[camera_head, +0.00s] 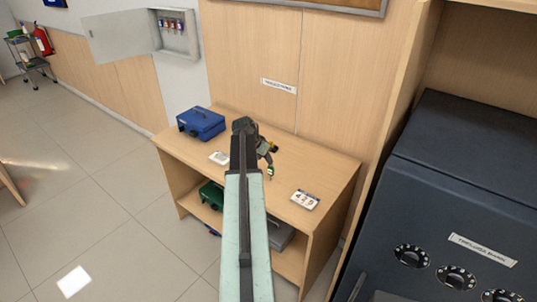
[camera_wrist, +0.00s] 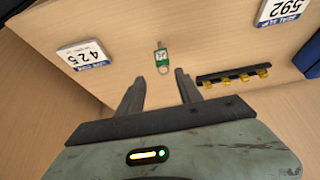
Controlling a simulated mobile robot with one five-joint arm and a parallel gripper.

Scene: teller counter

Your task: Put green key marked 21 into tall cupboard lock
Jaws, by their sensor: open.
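A small key with a green tag (camera_wrist: 161,56) and a pale metal loop lies on the wooden counter top in the wrist view; its tag number is too small to read surely. It also shows in the head view as a green speck (camera_head: 270,171). My gripper (camera_wrist: 158,83) is open and empty, its two dark fingers spread a little short of the key, which lies beyond the gap between their tips. In the head view my gripper (camera_head: 267,158) is over the middle of the counter. No lock of a tall cupboard can be made out in either view.
On the counter are a dark bar with yellow knobs (camera_wrist: 234,77), a blue cash box (camera_head: 201,123) and two number cards (camera_head: 305,199) (camera_head: 219,158). Green and grey boxes sit on the shelf below. A dark safe (camera_head: 450,200) stands right; an open key cabinet (camera_head: 176,34) hangs back left.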

